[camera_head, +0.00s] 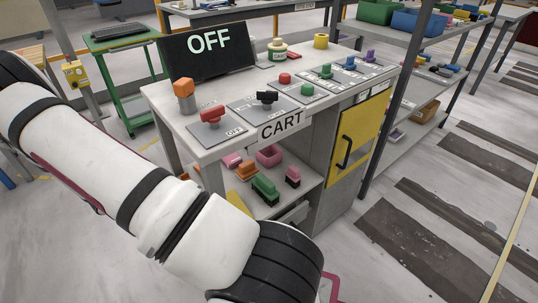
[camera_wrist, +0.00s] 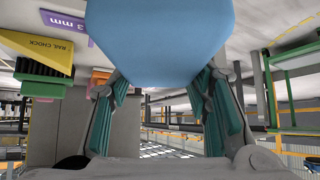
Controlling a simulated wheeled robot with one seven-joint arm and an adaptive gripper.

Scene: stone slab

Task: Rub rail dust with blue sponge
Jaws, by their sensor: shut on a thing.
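The blue sponge (camera_wrist: 160,40) fills the top middle of the wrist view, close to the camera. My gripper (camera_wrist: 162,82) has its two teal-padded fingers on either side of the sponge's lower end and is shut on it. The sponge's far end runs out of the frame. In the head view my white arm crosses the lower left, and neither my gripper nor the sponge shows there. I cannot make out a rail or any dust in either view.
The cart (camera_head: 190,123) carries coloured switches and an OFF screen (camera_head: 209,52). A yellow rail chock (camera_wrist: 38,50) shows in the wrist view.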

